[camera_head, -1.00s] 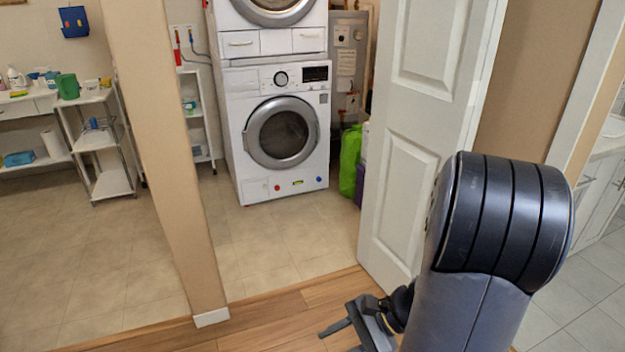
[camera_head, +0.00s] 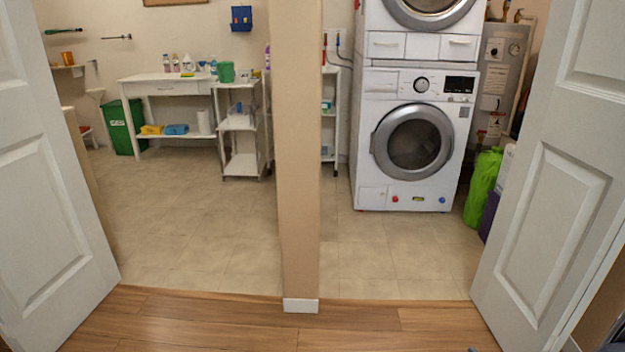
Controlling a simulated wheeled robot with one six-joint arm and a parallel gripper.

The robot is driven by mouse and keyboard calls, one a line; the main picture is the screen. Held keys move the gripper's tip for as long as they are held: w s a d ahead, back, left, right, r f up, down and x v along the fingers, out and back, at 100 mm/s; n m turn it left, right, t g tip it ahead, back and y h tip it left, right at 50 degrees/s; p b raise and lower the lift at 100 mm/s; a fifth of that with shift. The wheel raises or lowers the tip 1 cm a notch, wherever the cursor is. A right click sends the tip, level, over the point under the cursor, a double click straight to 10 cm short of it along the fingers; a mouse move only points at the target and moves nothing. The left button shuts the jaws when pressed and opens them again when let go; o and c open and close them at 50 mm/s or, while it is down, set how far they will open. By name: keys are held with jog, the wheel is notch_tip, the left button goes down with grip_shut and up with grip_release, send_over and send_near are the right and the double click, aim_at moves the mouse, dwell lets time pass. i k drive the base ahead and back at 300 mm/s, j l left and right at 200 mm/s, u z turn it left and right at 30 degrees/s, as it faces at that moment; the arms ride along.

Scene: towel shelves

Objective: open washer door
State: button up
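The white front-loading washer (camera_head: 374,170) stands beyond the doorway on the right, on the tiled floor. Its round washer door (camera_head: 376,142), with a silver ring and dark glass, looks shut. A second white machine (camera_head: 391,46) with a round door is stacked on top of it and is cut off by the top edge. My gripper is not clearly in view; only small dark bits show at the bottom right edge. The washer is well ahead of me, past the wood floor.
A beige post (camera_head: 300,170) stands between two openings. White panelled doors stand open at left (camera_head: 45,200) and right (camera_head: 560,190). A green bag (camera_head: 482,188) sits right of the washer. A white table (camera_head: 165,88) and cart (camera_head: 238,122) stand at back left. The tiled floor is clear.

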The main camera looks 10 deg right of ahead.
aim_at(380, 141)
jog(key=u, duration=0.4)
jog(key=i+l+u, duration=0.1)
jog(key=u, duration=0.35)
jog(key=l+u, duration=0.1)
jog(key=u, duration=0.3)
jog(key=i+l+u, duration=0.1)
jog(key=u, duration=0.3)
jog(key=l+u, duration=0.45)
jog(key=l, duration=0.35)
jog(key=l+z, duration=0.2)
jog(key=l, duration=2.15)
jog(key=i+l, duration=0.1)
jog(key=l, duration=1)
jog(key=i+l+u, duration=0.1)
jog(key=l, duration=1.05)
jog(key=l+z, duration=0.25)
jog(key=z, duration=0.15)
jog(key=l+z, duration=0.35)
jog(key=i+l+z, duration=0.1)
jog(key=z, duration=0.3)
jog(key=l+z, duration=0.1)
jog(key=z, duration=0.65)
jog(key=i+l+z, duration=0.1)
jog(key=z, duration=0.3)
jog(key=l+z, duration=0.1)
jog(key=z, duration=0.25)
jog(key=i, duration=0.05)
